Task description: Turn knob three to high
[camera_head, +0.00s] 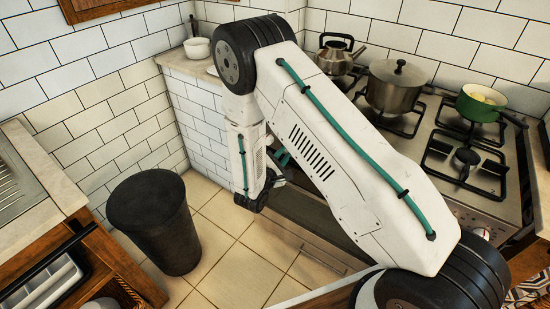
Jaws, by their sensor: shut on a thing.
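The stove (462,200) stands at the right with a light top and black grates. My arm crosses in front of it and hides most of its front panel, so the row of knobs cannot be read. My gripper (280,168) is small and partly hidden behind my arm, at the left part of the stove's front. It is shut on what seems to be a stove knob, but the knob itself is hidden. I cannot tell which knob it is or how far it is turned.
A kettle (337,57), a steel lidded pot (392,92) and a green pan (478,108) stand on the burners. A black bin (150,222) stands on the tiled floor (240,272) at the left. A white bowl (197,50) sits on the back counter. Some floor is clear.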

